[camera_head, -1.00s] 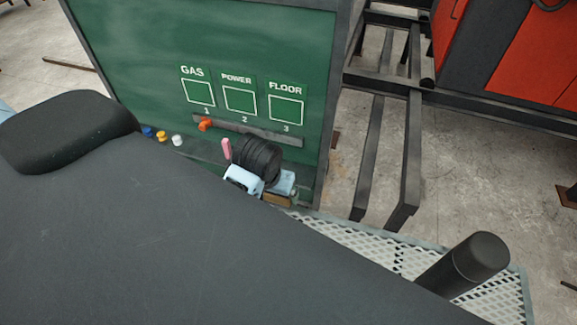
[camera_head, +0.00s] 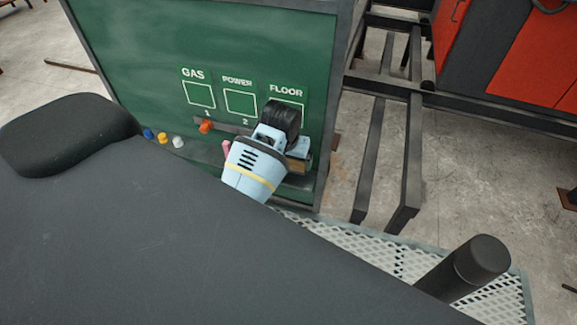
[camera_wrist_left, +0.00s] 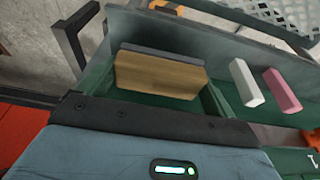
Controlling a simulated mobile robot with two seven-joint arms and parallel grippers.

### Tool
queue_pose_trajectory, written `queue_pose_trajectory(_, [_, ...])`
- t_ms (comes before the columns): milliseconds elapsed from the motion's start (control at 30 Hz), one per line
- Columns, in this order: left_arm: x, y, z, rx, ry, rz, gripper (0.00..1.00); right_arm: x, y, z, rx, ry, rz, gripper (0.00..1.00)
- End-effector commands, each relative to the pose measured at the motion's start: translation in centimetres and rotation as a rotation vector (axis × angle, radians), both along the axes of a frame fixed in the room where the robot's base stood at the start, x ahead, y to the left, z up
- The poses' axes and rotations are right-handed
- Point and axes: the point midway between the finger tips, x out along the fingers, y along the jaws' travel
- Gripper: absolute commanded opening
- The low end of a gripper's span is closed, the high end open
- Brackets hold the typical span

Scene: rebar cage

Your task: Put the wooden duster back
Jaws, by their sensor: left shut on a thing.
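The wooden duster (camera_head: 299,165) is a tan block with a grey felt side. In the head view it shows just below my left gripper (camera_head: 297,152), at the right end of the green board's (camera_head: 130,50) ledge. My left gripper is shut on the duster. In the left wrist view the duster (camera_wrist_left: 158,75) lies beyond the dark gripper edge, over the green ledge (camera_wrist_left: 215,60); I cannot tell whether it touches the ledge. The gripper hides part of the ledge. My right gripper is not in view.
A white chalk (camera_wrist_left: 247,82) and a pink chalk (camera_wrist_left: 282,90) lie on the ledge beside the duster. Blue, yellow and white pieces sit farther left, and an orange-red piece (camera_head: 206,127) is on the board's rail. A mesh platform (camera_head: 340,240) and dark metal frame stand at the right.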

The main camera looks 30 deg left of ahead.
Motion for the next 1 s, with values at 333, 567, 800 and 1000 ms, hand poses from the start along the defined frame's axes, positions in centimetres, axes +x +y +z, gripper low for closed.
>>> queue_pose_trajectory(333, [-0.2,-0.1,-3.1,0.000,0.005,0.000,0.72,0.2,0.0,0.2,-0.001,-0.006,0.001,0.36])
queue_pose_trajectory(567, [-0.3,-0.1,-3.3,0.000,0.006,0.000,0.72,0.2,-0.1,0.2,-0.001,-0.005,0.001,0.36])
queue_pose_trajectory(800, [-0.3,-0.1,-3.4,0.000,0.006,-0.001,1.00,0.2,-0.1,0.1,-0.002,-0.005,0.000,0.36])
queue_pose_trajectory(1000, [-0.3,-0.1,-3.0,-0.001,0.005,-0.001,1.00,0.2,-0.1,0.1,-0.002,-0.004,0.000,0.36])
